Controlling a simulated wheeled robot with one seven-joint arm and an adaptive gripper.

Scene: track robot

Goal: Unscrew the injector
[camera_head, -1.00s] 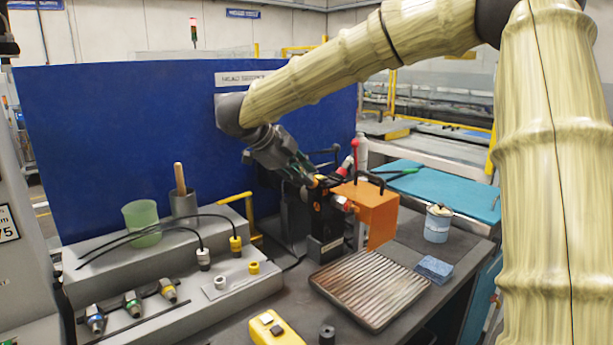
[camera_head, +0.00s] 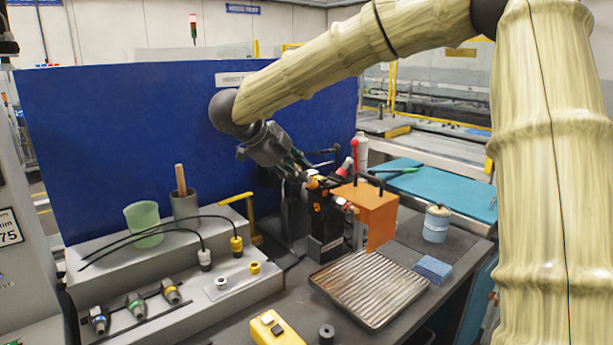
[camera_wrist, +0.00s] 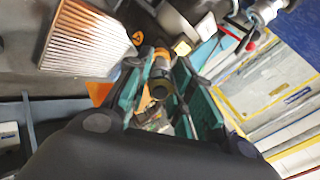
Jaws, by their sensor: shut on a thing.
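The injector (camera_wrist: 160,73), a grey cylinder with an orange band, sits between my gripper's teal finger pads in the wrist view. My gripper (camera_wrist: 158,88) is shut on it. In the head view my gripper (camera_head: 308,178) reaches down from the left, tilted, to the top of a black fixture (camera_head: 322,222) beside an orange panel (camera_head: 372,212). The injector's lower end and its seat are hidden there. I cannot tell how deep it sits.
Several loose parts, including injector-like ones (camera_head: 136,305), lie on the grey stepped stand at left. A ribbed tray (camera_head: 370,288) lies in front of the fixture. A red-topped lever (camera_head: 354,158) stands close behind my gripper. A blue panel (camera_head: 110,130) stands behind.

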